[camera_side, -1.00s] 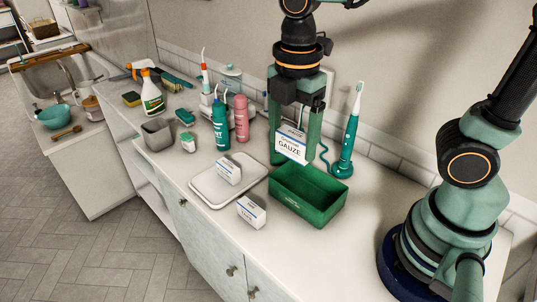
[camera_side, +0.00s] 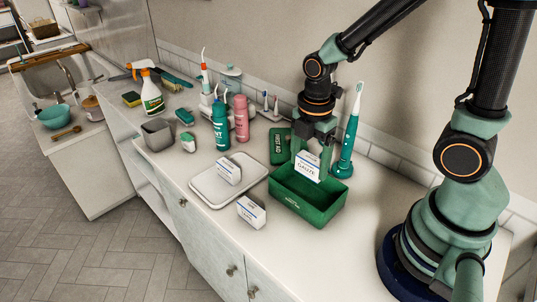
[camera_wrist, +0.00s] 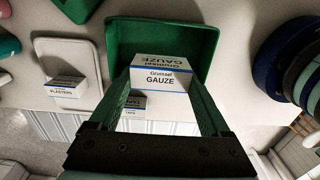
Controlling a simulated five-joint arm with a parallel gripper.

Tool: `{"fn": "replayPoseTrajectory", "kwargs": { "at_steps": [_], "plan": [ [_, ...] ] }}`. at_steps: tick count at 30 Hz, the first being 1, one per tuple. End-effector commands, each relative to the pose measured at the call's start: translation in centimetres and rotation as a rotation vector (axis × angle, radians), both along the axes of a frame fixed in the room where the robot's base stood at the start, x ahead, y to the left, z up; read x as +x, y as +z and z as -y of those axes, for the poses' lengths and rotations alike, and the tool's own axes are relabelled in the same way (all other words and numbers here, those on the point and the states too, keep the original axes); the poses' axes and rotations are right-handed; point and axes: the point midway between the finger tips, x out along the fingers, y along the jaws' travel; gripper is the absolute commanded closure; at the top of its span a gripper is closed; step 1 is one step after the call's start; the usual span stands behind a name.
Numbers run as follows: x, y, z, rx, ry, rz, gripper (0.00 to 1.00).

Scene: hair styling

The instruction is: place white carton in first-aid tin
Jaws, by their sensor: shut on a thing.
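My gripper (camera_side: 309,158) is shut on the white gauze carton (camera_side: 306,168), with a finger on each side of it. The carton has a blue stripe and the word GAUZE. It is over the open green first-aid tin (camera_side: 290,204), towards its back. I cannot tell whether its lower edge is below the rim or touches the floor. In the wrist view the gauze carton (camera_wrist: 161,76) sits between the fingers (camera_wrist: 160,88), in front of the green tin (camera_wrist: 124,38).
The green FIRST AID lid (camera_side: 280,146) is behind the tin. A teal electric toothbrush (camera_side: 350,135) stands close to its right. A white tray (camera_side: 208,190) holds a plasters carton (camera_side: 229,171); another white carton (camera_side: 251,212) lies in front. Bottles (camera_side: 221,125) stand further left.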

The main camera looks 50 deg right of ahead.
Motion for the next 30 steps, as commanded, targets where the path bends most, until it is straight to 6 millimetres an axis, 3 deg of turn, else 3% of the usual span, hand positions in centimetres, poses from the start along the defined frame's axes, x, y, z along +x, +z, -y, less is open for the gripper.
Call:
{"fn": "replayPoseTrajectory", "kwargs": {
  "at_steps": [6,21,30],
  "plan": [
    [0.0,-3.6,0.0,0.0,0.0,-0.004,0.72],
    [0.0,-7.7,0.0,0.0,0.0,-0.002,0.72],
    [0.1,-8.1,0.0,0.0,0.0,0.002,0.72]
  ]
}}
